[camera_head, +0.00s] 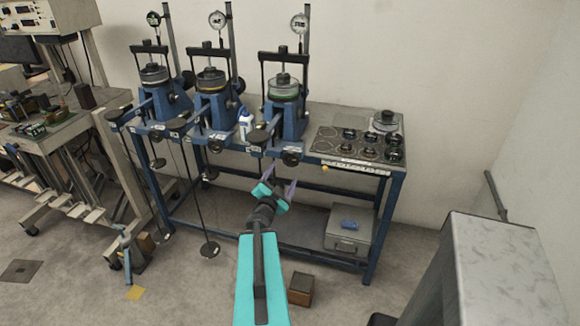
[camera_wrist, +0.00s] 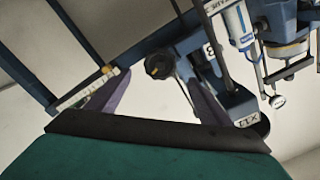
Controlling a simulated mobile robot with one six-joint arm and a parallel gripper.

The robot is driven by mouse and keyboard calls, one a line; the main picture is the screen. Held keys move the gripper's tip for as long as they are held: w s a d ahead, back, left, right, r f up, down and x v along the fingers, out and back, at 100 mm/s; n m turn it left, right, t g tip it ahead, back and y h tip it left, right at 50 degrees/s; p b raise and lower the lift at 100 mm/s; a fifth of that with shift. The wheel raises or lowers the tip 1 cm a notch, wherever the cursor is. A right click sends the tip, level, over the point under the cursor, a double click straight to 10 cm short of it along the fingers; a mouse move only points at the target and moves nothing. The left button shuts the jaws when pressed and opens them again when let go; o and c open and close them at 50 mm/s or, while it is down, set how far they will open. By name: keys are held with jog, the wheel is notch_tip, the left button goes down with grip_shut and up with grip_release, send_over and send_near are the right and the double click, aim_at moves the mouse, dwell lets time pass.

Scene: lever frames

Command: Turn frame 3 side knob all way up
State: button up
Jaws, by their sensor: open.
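Three blue lever frames stand in a row on the bench in the head view. The rightmost frame (camera_head: 290,121) is taken as frame 3; its number is too small to read there. A round black knob (camera_head: 291,158) sits low on its front. In the wrist view a black knob (camera_wrist: 158,65) shows between the fingers, beyond their tips. My gripper (camera_head: 281,178) is open and empty, just below and in front of that knob; its purple fingers also show in the wrist view (camera_wrist: 150,76). I see no contact with the knob.
A blue-and-white bottle (camera_head: 245,126) stands left of the rightmost frame. A black panel with several round parts (camera_head: 359,146) lies to the right. Lever weights hang at the left frames. A grey box (camera_head: 348,232) sits on the lower shelf, and a small brown box (camera_head: 301,289) is on the floor.

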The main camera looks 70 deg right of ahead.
aim_at(290, 161)
jog(key=shift+w+d+p, duration=0.15)
jog(key=shift+d+p, duration=0.2)
jog(key=shift+d, duration=2.05)
jog(key=shift+w+d+p, duration=0.1)
jog(key=shift+d+p, duration=0.2)
jog(key=shift+d, duration=2.05)
jog(key=c, duration=1)
